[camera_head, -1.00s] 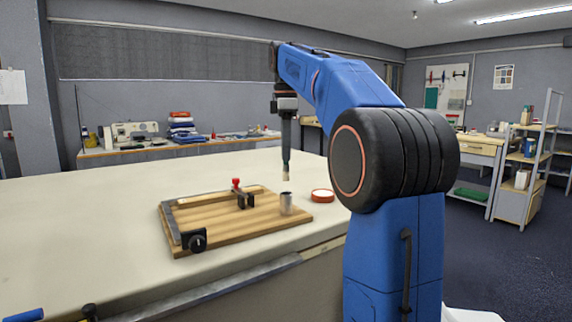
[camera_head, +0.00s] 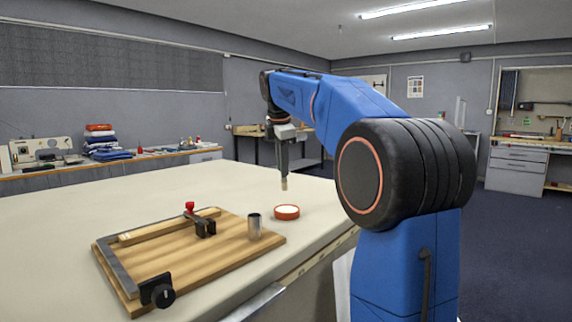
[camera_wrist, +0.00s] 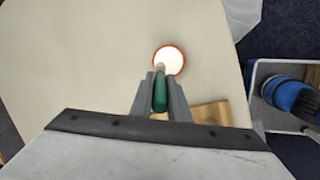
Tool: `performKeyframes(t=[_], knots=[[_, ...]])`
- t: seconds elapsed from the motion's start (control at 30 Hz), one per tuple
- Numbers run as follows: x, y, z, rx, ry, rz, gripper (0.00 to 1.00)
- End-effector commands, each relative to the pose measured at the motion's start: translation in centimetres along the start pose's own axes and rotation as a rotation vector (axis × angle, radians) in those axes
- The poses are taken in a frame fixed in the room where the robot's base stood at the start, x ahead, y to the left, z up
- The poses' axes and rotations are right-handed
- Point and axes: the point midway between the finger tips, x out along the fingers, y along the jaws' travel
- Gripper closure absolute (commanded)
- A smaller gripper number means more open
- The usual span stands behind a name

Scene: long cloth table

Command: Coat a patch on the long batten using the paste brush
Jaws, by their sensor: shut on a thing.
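My gripper (camera_head: 283,158) is shut on the paste brush, whose pale bristle tip (camera_head: 284,184) points down. In the wrist view the brush's green handle (camera_wrist: 160,92) sits between the two fingers. The paste pot (camera_head: 287,213) is a low orange-rimmed dish of white paste on the table. The brush tip hangs above it, apart from it; in the wrist view the tip overlaps the lower left of the white paste (camera_wrist: 171,60). The long batten (camera_head: 165,228) is a pale strip lying on the wooden board (camera_head: 215,260), left of the brush.
A metal cup (camera_head: 254,228) stands on the board near the pot. A metal fence (camera_head: 117,268) and black knob (camera_head: 158,291) line the board's left side. The cloth table (camera_head: 190,190) behind is clear.

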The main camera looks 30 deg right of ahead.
Motion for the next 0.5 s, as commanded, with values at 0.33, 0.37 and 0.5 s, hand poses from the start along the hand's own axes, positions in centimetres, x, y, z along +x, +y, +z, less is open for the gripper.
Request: performKeyframes(t=[0.33,0.37,0.5], knots=[[1.6,-0.1,-0.3,-0.018,-0.007,0.014,1.0],[1.8,-0.2,-0.4,-0.018,-0.007,0.014,1.0],[3.1,-0.6,-0.6,-0.017,-0.006,0.014,1.0]])
